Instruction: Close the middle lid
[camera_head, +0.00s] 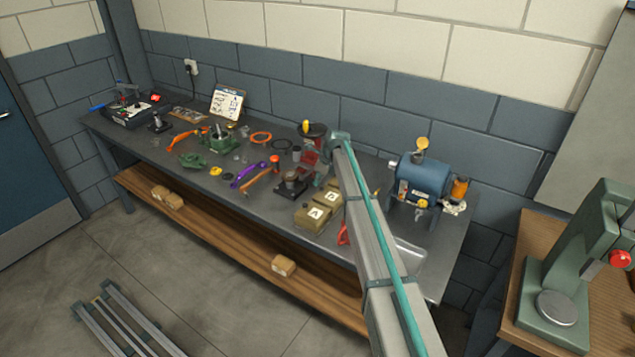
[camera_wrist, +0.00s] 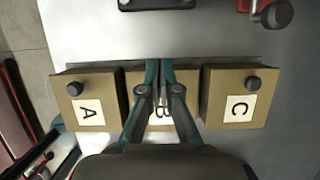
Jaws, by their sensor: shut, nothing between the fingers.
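Three tan boxes with letter labels stand in a row in the wrist view: box A (camera_wrist: 112,82) at left, box B (camera_wrist: 135,84) in the middle, box C (camera_wrist: 208,92) at right. A and C each show a black knob on top. My gripper (camera_wrist: 159,63) is shut and empty, with its teal fingers over the middle box. The fingers hide most of B's top and part of its label, so I cannot tell how its lid sits or whether they touch it. In the head view, box A (camera_head: 308,222) is nearest, with another box (camera_head: 326,203) behind it; my arm partly covers the row.
The grey workbench (camera_head: 410,252) holds a blue bench grinder (camera_head: 423,180) to the right of the boxes and a dark clamp-like tool (camera_head: 291,184) to their left. Hand tools and a green vise (camera_head: 222,141) lie further left. A wall runs behind the bench.

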